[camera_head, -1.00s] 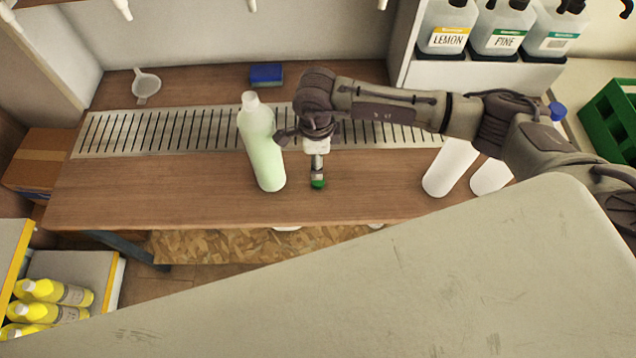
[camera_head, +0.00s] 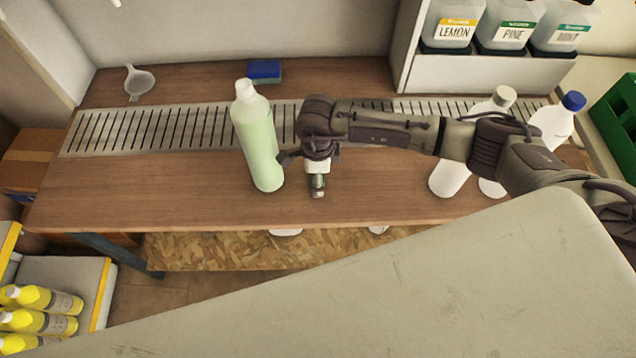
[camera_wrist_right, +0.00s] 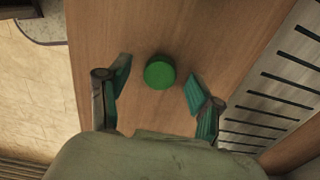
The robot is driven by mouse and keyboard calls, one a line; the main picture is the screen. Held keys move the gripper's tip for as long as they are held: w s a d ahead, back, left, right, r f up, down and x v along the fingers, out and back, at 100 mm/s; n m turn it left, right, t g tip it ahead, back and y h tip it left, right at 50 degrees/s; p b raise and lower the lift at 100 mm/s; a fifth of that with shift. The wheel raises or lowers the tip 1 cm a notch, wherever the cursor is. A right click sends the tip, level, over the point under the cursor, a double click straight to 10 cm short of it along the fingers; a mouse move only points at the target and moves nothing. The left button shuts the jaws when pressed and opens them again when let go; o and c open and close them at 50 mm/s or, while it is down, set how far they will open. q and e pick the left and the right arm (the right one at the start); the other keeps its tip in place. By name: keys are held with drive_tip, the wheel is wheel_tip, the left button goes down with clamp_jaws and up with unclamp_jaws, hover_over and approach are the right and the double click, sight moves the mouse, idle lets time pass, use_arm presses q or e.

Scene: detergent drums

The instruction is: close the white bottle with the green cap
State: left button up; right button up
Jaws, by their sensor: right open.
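The green cap (camera_wrist_right: 159,73) lies on the wooden bench in the right wrist view, between and slightly beyond the fingertips. My right gripper (camera_wrist_right: 160,82) is open, with a finger on either side of the cap and gaps showing. In the head view this gripper (camera_head: 318,192) points down at the bench and mostly hides the cap. A tall bottle (camera_head: 258,145), white at the top and pale green below, stands just left of the gripper; its top shows no coloured cap. My left gripper is not in view.
A grey-capped white bottle (camera_head: 450,178) and a blue-capped bottle (camera_head: 552,122) stand at the right, partly behind my arm. A slotted metal grate (camera_head: 150,130) crosses the bench (camera_head: 150,190). A funnel (camera_head: 138,82) and blue sponge (camera_head: 265,71) lie behind it.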

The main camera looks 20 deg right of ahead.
drive_tip(key=shift+f, duration=0.15)
drive_tip(key=c, duration=0.8)
drive_tip(key=shift+o, duration=0.2)
drive_tip(key=shift+r+p, duration=0.35)
drive_tip(key=shift+p, duration=0.05)
wheel_tip(320, 180, up, 4)
drive_tip(key=shift+f+p, duration=0.1)
drive_tip(key=shift+p, duration=1.15)
drive_tip(key=s+r+p, duration=0.6)
drive_tip(key=s+p, duration=0.1)
drive_tip(key=s, duration=0.4)
drive_tip(key=shift+s+r, duration=0.25)
drive_tip(key=shift+s, duration=0.1)
